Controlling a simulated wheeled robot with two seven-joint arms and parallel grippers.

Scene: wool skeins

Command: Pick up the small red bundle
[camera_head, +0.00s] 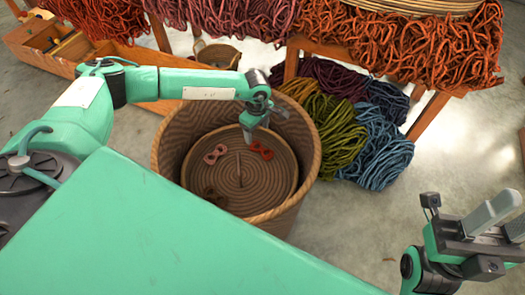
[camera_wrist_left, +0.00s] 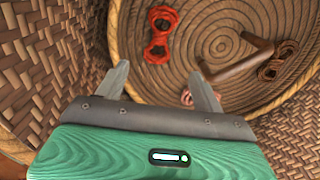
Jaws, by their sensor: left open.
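The small red bundle (camera_head: 261,150) lies on the coiled floor inside a large woven basket (camera_head: 167,150), toward its far right side. In the left wrist view the red bundle (camera_wrist_left: 160,35) is a twisted orange-red skein ahead of the fingers. My left gripper (camera_head: 249,137) reaches down into the basket just left of the bundle. In the left wrist view my left gripper (camera_wrist_left: 161,76) has its fingers apart, with nothing between them. My right gripper (camera_head: 506,218) is at the far right, outside the basket, with its fingers apart and empty.
A pink bundle (camera_head: 214,153) and a dark brown bundle (camera_head: 213,196) also lie in the basket. Green (camera_head: 338,130) and blue (camera_head: 382,150) skeins are heaped right of the basket, beneath a wool-laden wooden rack (camera_head: 430,115).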

